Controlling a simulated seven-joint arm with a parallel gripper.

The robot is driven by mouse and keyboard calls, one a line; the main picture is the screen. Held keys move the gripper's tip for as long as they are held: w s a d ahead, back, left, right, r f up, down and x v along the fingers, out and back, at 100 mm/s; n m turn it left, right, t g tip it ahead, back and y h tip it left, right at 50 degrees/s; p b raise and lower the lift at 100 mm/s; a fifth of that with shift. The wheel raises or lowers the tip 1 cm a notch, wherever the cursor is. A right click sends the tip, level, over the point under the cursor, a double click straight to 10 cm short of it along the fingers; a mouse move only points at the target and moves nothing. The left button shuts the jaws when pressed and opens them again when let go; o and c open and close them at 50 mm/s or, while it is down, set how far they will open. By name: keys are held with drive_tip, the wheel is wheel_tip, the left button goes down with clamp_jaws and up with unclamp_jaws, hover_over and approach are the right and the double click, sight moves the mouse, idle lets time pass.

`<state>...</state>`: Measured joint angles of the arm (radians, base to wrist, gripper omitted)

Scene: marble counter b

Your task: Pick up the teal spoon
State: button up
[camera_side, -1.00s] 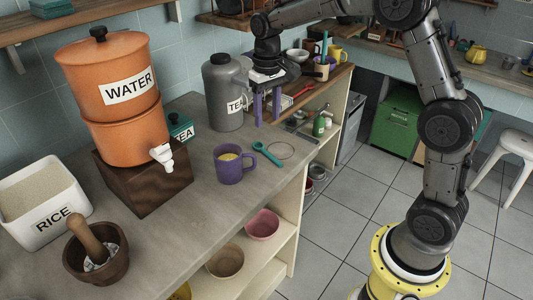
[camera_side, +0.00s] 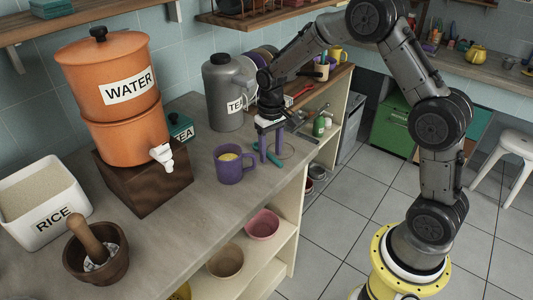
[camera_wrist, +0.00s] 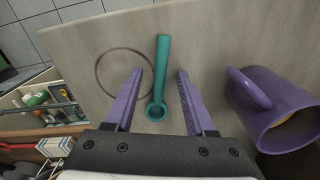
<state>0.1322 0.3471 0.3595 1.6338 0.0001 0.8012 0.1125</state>
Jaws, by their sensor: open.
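The teal spoon (camera_wrist: 161,72) lies flat on the counter in the wrist view, its ring-shaped end close to my gripper and its handle pointing away. My gripper (camera_wrist: 160,74) is open, with one purple finger on each side of the spoon and a gap to it on both sides. In the side view my gripper (camera_side: 269,156) is low over the counter, and its fingers hide part of the spoon (camera_side: 274,158). I cannot tell whether the fingertips touch the counter.
A purple mug (camera_side: 229,168) with yellow contents stands close to the spoon, on the right in the wrist view (camera_wrist: 270,108). A grey tea canister (camera_side: 224,95) stands behind. A thin ring mark (camera_wrist: 125,72) is on the counter left of the spoon. The counter's open edge is near.

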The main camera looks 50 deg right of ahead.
clamp_jaws()
drive_tip(key=shift+r, duration=0.1)
idle(0.5)
